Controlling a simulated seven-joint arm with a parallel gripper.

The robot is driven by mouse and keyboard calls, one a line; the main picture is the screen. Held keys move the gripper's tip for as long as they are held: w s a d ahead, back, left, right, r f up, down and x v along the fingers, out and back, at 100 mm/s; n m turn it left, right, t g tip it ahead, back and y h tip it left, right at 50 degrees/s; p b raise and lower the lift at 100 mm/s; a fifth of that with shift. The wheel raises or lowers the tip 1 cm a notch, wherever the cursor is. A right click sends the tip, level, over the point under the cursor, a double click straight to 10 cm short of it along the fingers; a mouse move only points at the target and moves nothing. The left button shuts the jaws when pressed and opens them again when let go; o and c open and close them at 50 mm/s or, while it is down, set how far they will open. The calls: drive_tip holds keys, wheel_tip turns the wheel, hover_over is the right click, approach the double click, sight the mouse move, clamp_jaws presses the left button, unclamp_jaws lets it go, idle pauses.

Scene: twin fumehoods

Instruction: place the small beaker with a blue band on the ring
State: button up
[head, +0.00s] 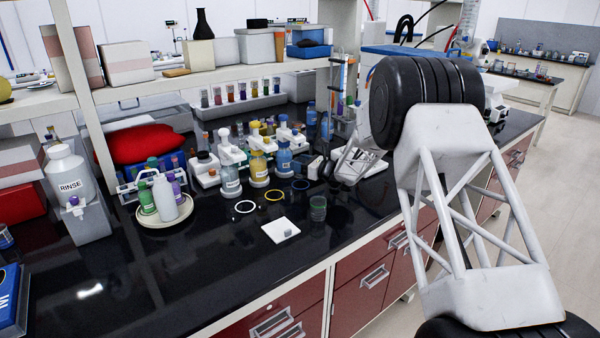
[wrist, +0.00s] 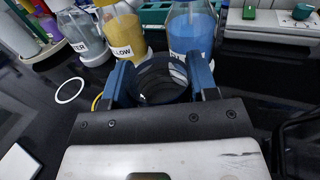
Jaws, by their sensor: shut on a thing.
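My gripper (head: 330,172) is over the bench near the blue bottle. In the wrist view its two blue fingers are shut on a small clear glass beaker (wrist: 162,82). I see mostly its open rim; its band does not show, and in the head view I cannot make it out beside the gripper. A blue ring (head: 300,184) lies flat on the black bench, just left of and nearer than my gripper. A yellow ring (head: 273,195) and a white ring (head: 245,206) lie in line to its left. The blue ring does not show in the wrist view.
Another small beaker with a greenish band (head: 318,208) stands in front of the blue ring. A white tile (head: 281,230) lies to its left. Water, yellow and blue bottles (head: 283,160) stand behind the rings.

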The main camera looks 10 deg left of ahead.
drive_tip(key=shift+f, duration=0.1)
drive_tip(key=shift+f, duration=1.65)
drive_tip(key=shift+f, duration=0.15)
drive_tip(key=o, duration=0.9)
drive_tip(key=shift+s+d+r, duration=0.15)
drive_tip(key=shift+d+r, duration=0.05)
drive_tip(key=shift+d, duration=0.2)
drive_tip(key=v, duration=1.1)
drive_tip(key=shift+d, duration=0.1)
